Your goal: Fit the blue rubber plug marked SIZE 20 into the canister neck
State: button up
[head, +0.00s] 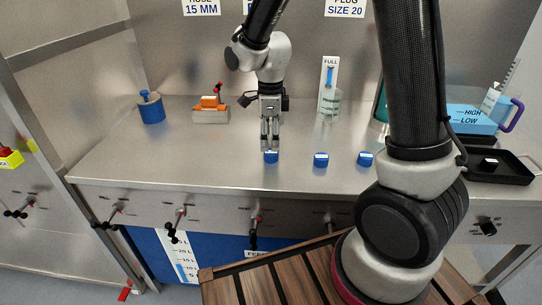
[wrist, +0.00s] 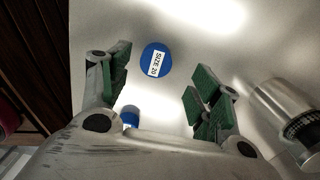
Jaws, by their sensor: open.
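A blue round plug (head: 271,157) stands on the steel bench at the front. In the wrist view the plug (wrist: 155,60) carries a white SIZE 20 label. My gripper (head: 270,147) points down just over it. In the wrist view my gripper (wrist: 160,85) is open, its green-padded fingers apart, with the plug showing between and beyond the tips. I cannot tell whether the tips are level with it. A clear cylindrical vessel (head: 328,106) with a FULL gauge strip stands behind to the right. I cannot tell whether it is the canister, and its neck is not clear.
Two other blue plugs, a middle one (head: 321,160) and a right one (head: 365,159), stand along the front. A blue pot (head: 151,108) and an orange-topped block (head: 210,109) are at back left. A black tray (head: 500,166) lies at right. A steel cylinder (wrist: 288,112) is near my right finger.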

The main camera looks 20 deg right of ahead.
aim_at(271, 152)
jog(key=f, duration=0.4)
jog(key=shift+s+f, duration=0.1)
jog(key=shift+s, duration=0.15)
jog(key=c, duration=0.9)
jog(key=shift+c, duration=0.2)
